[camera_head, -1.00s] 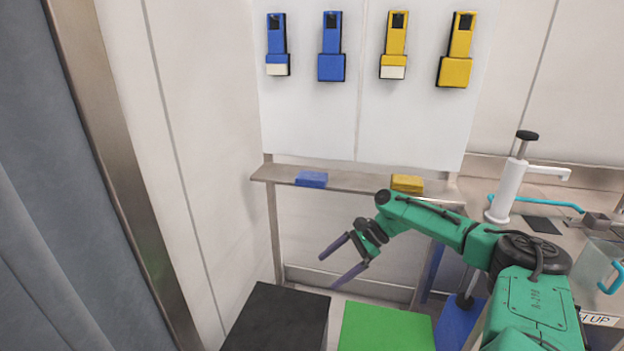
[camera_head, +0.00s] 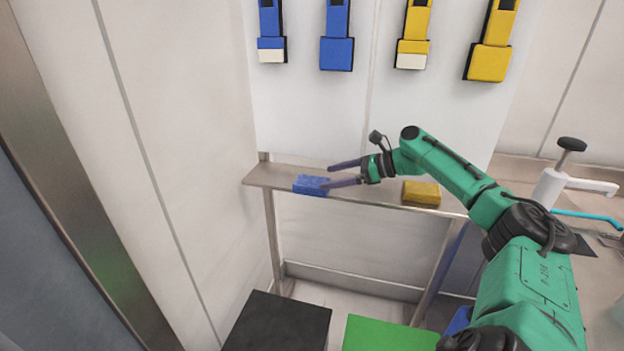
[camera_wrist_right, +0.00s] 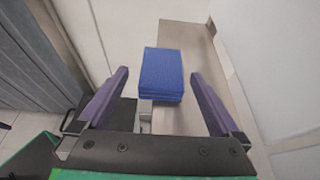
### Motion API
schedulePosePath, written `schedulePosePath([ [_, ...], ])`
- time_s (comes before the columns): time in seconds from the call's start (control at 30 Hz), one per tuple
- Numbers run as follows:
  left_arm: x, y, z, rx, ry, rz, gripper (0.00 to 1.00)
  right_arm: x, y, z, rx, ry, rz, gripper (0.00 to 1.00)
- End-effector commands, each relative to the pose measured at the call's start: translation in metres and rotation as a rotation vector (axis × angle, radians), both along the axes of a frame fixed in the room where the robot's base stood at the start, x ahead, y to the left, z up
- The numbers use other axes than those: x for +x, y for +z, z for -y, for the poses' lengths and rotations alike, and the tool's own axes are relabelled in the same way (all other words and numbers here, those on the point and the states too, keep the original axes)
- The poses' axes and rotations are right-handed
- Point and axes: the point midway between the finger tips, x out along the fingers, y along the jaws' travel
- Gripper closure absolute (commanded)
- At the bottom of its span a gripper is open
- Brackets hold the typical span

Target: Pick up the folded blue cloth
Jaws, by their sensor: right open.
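The folded blue cloth (camera_head: 308,186) lies on a narrow metal shelf (camera_head: 262,178) on the wall, near its left end. In the right wrist view the cloth (camera_wrist_right: 163,73) is a neat stack of layers. It lies ahead of and between my two purple fingers. My right gripper (camera_head: 344,174) is open and empty, reaching in from the right at about shelf height, with its fingertips close to the cloth. In the wrist view the right gripper (camera_wrist_right: 160,85) has a finger on each side of the cloth's line, apart from it. My left gripper is not in view.
A folded yellow cloth (camera_head: 421,193) lies on the same shelf under my right forearm. Blue and yellow holders (camera_head: 337,54) hang on the wall above. A black-topped box (camera_head: 278,322) and a green-topped box (camera_head: 388,334) stand below. A white pump dispenser (camera_head: 550,187) is at the right.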

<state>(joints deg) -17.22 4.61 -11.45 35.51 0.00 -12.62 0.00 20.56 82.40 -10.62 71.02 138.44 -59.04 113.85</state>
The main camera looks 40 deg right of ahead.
Motion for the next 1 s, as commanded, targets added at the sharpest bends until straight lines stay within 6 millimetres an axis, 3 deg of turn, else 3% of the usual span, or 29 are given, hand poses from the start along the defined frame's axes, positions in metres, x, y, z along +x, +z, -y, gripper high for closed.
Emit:
schedulePosePath([
  [0.03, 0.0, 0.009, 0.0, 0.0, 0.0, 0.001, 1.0, 0.01, 0.002, -0.008, 0.007, 0.005, 0.006, 0.0],
  [0.43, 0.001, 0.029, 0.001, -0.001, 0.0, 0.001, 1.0, 0.061, -0.022, -0.043, 0.003, 0.003, 0.002, 0.0],
  [0.73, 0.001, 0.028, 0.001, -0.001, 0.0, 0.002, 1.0, 0.068, -0.031, -0.048, -0.002, 0.001, -0.002, 0.0],
  [0.9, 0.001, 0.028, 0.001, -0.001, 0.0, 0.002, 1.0, 0.068, -0.031, -0.047, -0.003, 0.002, -0.002, 0.65],
  [0.93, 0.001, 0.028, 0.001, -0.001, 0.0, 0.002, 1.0, 0.068, -0.031, -0.047, -0.003, 0.002, -0.002, 0.71],
  [1.0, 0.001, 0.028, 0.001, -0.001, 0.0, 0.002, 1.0, 0.068, -0.03, -0.047, -0.003, 0.002, -0.002, 0.71],
])
